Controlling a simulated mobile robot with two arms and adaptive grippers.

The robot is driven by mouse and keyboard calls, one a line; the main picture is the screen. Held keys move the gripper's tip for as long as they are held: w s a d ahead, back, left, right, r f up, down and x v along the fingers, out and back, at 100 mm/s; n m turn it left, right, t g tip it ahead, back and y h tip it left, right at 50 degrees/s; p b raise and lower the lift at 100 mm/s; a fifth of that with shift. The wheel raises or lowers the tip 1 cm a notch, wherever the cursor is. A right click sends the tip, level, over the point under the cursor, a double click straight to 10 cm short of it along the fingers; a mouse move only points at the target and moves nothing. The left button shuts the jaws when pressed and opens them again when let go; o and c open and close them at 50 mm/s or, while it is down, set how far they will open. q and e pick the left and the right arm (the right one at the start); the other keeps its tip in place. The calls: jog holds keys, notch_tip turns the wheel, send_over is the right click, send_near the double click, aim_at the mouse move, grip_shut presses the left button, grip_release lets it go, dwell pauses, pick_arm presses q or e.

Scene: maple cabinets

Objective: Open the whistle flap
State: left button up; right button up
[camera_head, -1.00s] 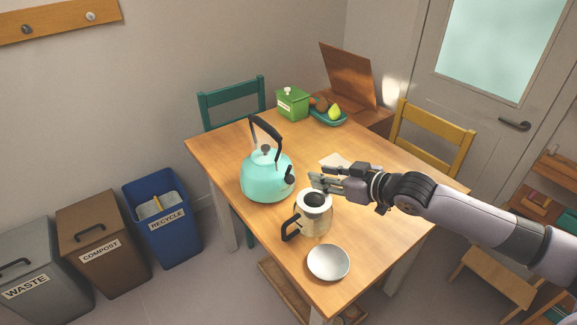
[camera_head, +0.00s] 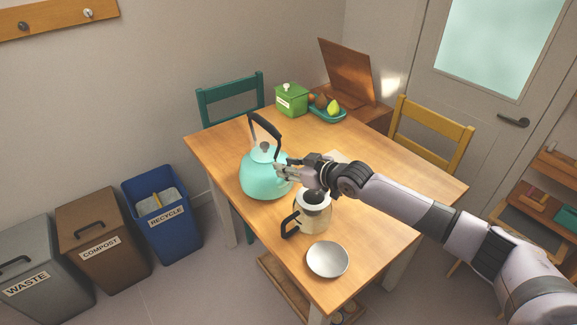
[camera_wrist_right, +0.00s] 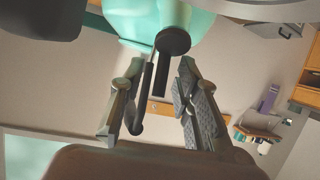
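The turquoise kettle (camera_head: 262,182) stands on the wooden table with its black handle raised. Its dark whistle flap on the spout is hidden behind my right gripper (camera_head: 279,171) in the head view. In the right wrist view, the kettle (camera_wrist_right: 150,18) is at the top and the round black spout cap (camera_wrist_right: 173,41) shows just beyond the fingers. A dark strip below the cap lies between the spread fingers of my right gripper (camera_wrist_right: 163,80); contact cannot be told. The flap looks closed. My left gripper is out of view.
A green box (camera_head: 291,101) and a fruit tray (camera_head: 327,115) are at the back. The table's right side is clear.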

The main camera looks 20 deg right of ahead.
jog(key=shift+c, duration=0.4)
grip_shut()
